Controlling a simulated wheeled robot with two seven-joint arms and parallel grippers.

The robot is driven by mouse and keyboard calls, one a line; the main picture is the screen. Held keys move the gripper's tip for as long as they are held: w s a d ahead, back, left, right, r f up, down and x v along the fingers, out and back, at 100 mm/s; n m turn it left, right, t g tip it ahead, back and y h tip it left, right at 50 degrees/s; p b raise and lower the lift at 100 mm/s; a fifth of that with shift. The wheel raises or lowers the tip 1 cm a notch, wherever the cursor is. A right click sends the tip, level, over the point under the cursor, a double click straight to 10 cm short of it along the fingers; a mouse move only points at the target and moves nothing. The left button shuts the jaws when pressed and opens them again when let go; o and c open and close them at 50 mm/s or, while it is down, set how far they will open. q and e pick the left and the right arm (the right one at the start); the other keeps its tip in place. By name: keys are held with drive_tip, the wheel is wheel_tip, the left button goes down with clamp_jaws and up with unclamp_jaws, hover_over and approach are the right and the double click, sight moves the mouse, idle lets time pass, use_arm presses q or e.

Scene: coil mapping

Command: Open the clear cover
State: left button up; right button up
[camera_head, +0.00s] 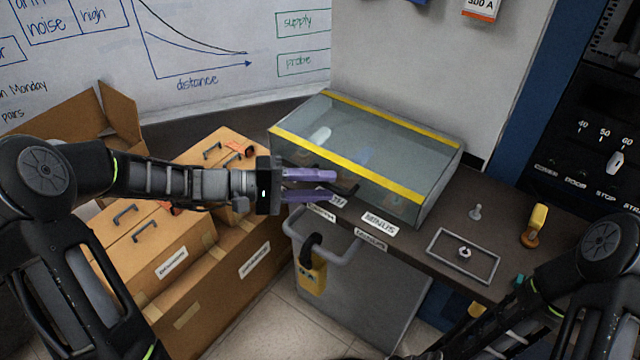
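The clear cover (340,135) is a see-through box lid with yellow strips along its top edges. It sits closed on the dark bench, and a few blurred items show through it. A dark handle-like piece (345,188) sticks out low on its front. My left gripper (335,186) has purple fingers and reaches in from the left, in front of the cover's lower left front. Its fingers are apart, with the dark piece close to their tips; I cannot tell whether they touch it. My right arm (560,290) shows at the lower right, and its gripper is not clearly visible.
Cardboard boxes (165,240) stand left of the bench. A grey bin (350,290) with a yellow tag stands below the front edge. A rectangular frame (463,256), a small grey knob (475,212) and a yellow-handled item (536,222) are on the bench at right.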

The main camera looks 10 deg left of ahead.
use_arm(q)
clamp_jaws()
idle(1.4)
